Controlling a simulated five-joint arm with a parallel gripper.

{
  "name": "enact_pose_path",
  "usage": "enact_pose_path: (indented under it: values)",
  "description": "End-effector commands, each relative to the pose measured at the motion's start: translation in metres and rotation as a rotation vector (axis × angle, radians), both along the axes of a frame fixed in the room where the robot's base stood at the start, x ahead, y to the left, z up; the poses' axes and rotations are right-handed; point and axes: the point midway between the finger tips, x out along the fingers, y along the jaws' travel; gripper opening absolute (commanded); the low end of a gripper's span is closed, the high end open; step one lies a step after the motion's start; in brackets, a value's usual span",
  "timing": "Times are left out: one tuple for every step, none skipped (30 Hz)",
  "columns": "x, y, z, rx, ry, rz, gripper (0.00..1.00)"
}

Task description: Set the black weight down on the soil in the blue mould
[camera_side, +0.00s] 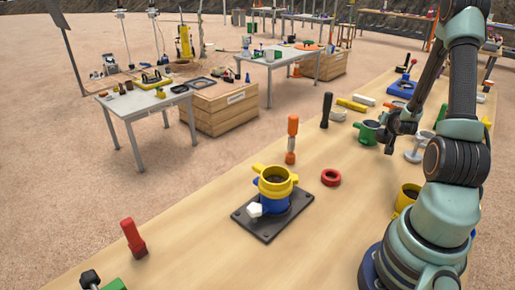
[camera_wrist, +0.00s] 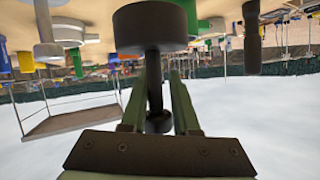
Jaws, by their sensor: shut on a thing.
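The black weight (camera_wrist: 153,27) shows in the wrist view as a wide dark disc on a thin shaft with a smaller knob. My gripper (camera_wrist: 155,82) has its fingers on either side of the shaft and is shut on it. In the side view my gripper (camera_side: 398,124) is above the right part of the bench, beside a green cup; the weight is hard to make out there. The blue mould (camera_side: 269,200) stands upright on a dark base plate (camera_side: 254,224), with a yellow collar (camera_side: 275,180) on top. Dark soil (camera_side: 275,177) shows inside the collar. My gripper is well apart from the mould, to its right and farther back.
A red ring (camera_side: 331,177), an orange-handled tool (camera_side: 292,140) and an upright black tool (camera_side: 327,110) stand near the mould. A green cup (camera_side: 368,132) and a pale spool-shaped piece (camera_side: 414,150) are close to my gripper.

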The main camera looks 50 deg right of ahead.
Motion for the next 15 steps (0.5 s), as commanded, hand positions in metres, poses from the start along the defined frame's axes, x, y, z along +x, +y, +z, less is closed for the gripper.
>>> enact_pose_path:
  values:
    - [0.000,0.000,-0.009,0.002,0.001,0.000,0.00]
    - [0.000,0.001,-0.013,0.002,0.001,0.000,0.00]
    - [0.000,0.000,-0.018,0.001,0.000,0.000,0.00]
    - [0.000,0.000,-0.021,0.000,0.000,0.000,0.00]
    - [0.000,0.000,-0.023,-0.001,0.000,0.000,0.00]
    - [0.000,0.000,-0.026,-0.001,0.000,0.000,0.00]
    - [0.000,0.000,-0.028,-0.001,0.000,0.000,0.00]
    - [0.000,0.000,-0.029,-0.001,0.000,0.000,0.00]
    - [0.000,0.000,-0.031,-0.002,-0.001,0.000,0.00]
    - [0.000,0.000,-0.031,-0.003,-0.002,0.000,0.00]
    - [0.000,0.000,-0.033,-0.003,-0.002,0.000,0.00]
    - [0.000,0.000,-0.035,-0.002,-0.001,0.001,0.00]
    - [0.000,0.000,-0.039,-0.001,0.000,0.000,0.00]
    - [0.000,0.000,-0.042,0.000,0.000,0.000,0.00]
    - [0.000,0.000,-0.047,0.000,0.000,0.000,0.00]
